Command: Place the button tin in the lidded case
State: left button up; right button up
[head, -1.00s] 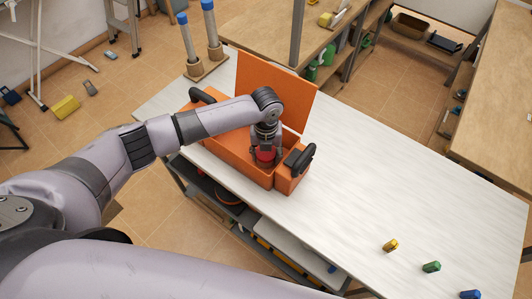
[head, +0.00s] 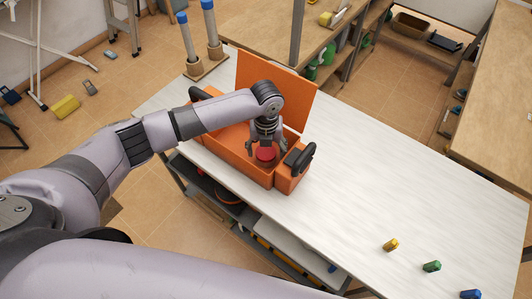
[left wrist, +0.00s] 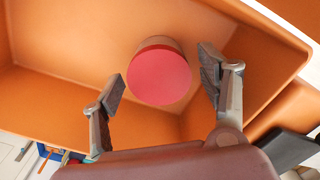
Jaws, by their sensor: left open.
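The lidded case is an orange box (head: 232,158) on the white table, with its lid (head: 275,88) standing open at the back and black handles at both ends. The button tin (head: 265,154), round with a red top, is inside the case near its right end. In the left wrist view the tin (left wrist: 160,76) stands in the case (left wrist: 50,100). My left gripper (head: 266,148) reaches down into the case above the tin. Its fingers (left wrist: 165,85) are spread on either side of the tin, with gaps showing. My right gripper is not in view.
A yellow piece (head: 391,245), a green piece (head: 432,266) and a blue piece (head: 470,294) lie at the table's front right. Blue-topped posts (head: 210,30) stand on a wooden base at the table's back left corner.

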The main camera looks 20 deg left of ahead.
aim_at(266, 152)
pick_arm(q)
notch_tip(266, 152, up, 10)
jog(key=b, duration=0.1)
jog(key=shift+r, duration=0.15)
dwell(0.5)
